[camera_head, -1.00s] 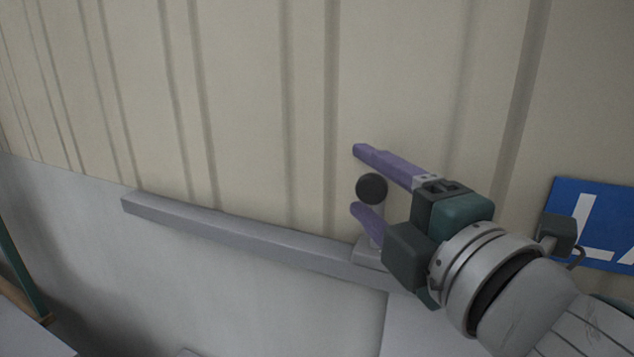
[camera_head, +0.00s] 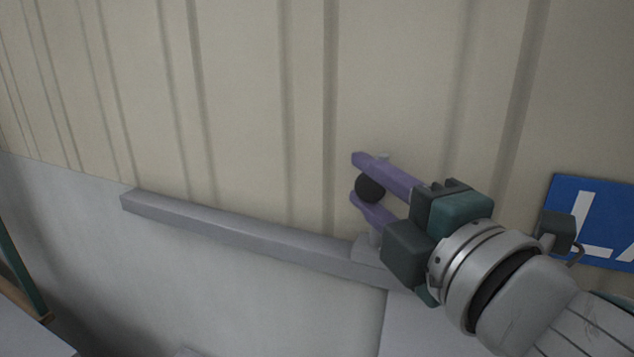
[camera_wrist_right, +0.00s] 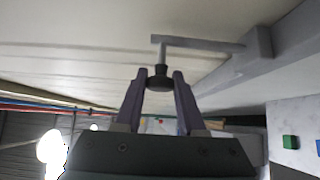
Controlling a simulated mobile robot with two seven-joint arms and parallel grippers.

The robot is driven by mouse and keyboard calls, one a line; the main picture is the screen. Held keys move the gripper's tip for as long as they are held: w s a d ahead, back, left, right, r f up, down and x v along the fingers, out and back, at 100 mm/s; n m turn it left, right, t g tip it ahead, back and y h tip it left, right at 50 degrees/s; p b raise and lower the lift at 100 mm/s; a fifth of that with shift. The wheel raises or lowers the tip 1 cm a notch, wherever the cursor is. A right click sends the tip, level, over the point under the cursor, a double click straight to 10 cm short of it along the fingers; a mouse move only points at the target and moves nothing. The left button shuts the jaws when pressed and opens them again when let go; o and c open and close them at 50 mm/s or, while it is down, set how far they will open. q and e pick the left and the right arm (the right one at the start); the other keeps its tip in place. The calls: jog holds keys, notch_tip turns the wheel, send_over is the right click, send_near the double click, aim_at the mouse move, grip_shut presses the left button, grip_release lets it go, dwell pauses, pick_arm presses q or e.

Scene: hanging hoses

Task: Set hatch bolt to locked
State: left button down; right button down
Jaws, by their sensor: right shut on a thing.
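The hatch bolt shows as a grey bar with a dark round knob (camera_head: 369,187) near the middle of the head view. In the right wrist view the knob (camera_wrist_right: 160,77) sits on a short grey stem joined to the bolt's grey bar (camera_wrist_right: 205,44). My right gripper (camera_head: 354,177) comes in from the right, its two purple fingers on either side of the knob, shut on it. The gripper body hides part of the bolt's mount. My left gripper is not in view.
A long grey rail (camera_head: 240,232) runs across the ribbed cream wall (camera_head: 250,90), above a pale grey lower panel (camera_head: 200,290). A blue sign with white letters (camera_head: 600,205) is at the right. The wall left of the gripper is clear.

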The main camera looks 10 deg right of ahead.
aim_at(372, 231)
dwell(0.4)
notch_tip(372, 231, down, 8)
jog(key=b, duration=0.7)
jog(key=shift+r, duration=0.2)
jog(key=shift+d, duration=0.1)
jog(key=c, duration=0.8)
grip_release()
jog(key=shift+o, duration=1.4)
